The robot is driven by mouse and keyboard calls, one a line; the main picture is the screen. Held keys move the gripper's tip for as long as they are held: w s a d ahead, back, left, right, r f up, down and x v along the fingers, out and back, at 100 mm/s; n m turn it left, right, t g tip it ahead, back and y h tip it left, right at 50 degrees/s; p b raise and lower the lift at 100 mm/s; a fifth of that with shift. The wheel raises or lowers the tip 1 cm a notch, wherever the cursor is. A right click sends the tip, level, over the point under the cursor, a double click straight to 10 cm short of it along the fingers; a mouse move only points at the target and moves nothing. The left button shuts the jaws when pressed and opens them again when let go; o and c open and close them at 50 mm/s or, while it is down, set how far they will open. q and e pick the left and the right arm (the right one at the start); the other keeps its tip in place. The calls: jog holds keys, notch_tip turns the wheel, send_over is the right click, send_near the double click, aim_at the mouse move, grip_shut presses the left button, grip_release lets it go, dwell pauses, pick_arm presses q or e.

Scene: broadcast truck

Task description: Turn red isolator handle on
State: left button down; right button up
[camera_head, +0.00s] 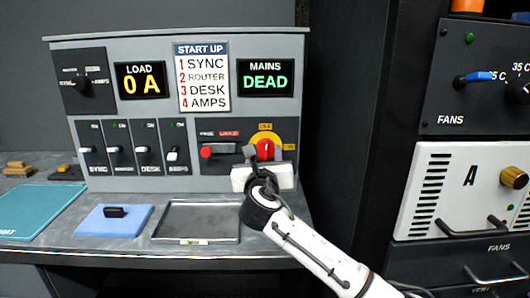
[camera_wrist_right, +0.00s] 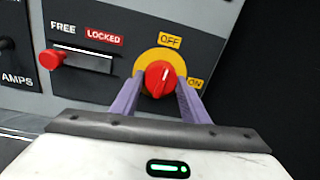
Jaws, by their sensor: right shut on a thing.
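The red isolator handle (camera_head: 265,149) is on a round yellow plate on the panel's lower right. It also shows in the right wrist view (camera_wrist_right: 159,79), its white mark pointing up and slightly right, towards the OFF label (camera_wrist_right: 170,41). The ON label (camera_wrist_right: 195,83) is to the right. My right gripper (camera_wrist_right: 157,88) has its purple fingers on both sides of the handle, shut on it. In the head view the gripper (camera_head: 258,158) partly covers the plate. My left gripper is not in view.
A red knob (camera_wrist_right: 50,59) sits at the left end of a slot, under FREE and beside LOCKED. The displays read LOAD 0 A (camera_head: 140,80) and MAINS DEAD (camera_head: 265,78). Several switches (camera_head: 145,147) line the left. A grey tray (camera_head: 200,205) and blue mat (camera_head: 85,222) lie on the desk.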

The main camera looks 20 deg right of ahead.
jog(key=shift+r+m+p, duration=0.15)
jog(key=shift+m+p, duration=0.45)
jog(key=shift+m, duration=0.1)
jog(key=m+p, duration=0.1)
jog(key=m, duration=0.1)
jog(key=shift+m+p, duration=0.35)
jog(key=shift+m, duration=0.05)
jog(key=m+p, duration=0.1)
jog(key=m, duration=0.1)
jog(key=shift+m+g+y, duration=0.3)
jog(key=m, duration=0.2)
jog(key=shift+m+p, duration=0.3)
jog(key=shift+p, duration=0.1)
jog(key=shift+m, duration=0.8)
jog(key=m, duration=0.3)
jog(key=shift+y, duration=0.3)
jog(key=shift+m, duration=1)
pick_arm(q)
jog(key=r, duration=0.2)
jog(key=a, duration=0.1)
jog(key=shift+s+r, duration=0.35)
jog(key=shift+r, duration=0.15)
pick_arm(e)
jog(key=shift+m, duration=0.3)
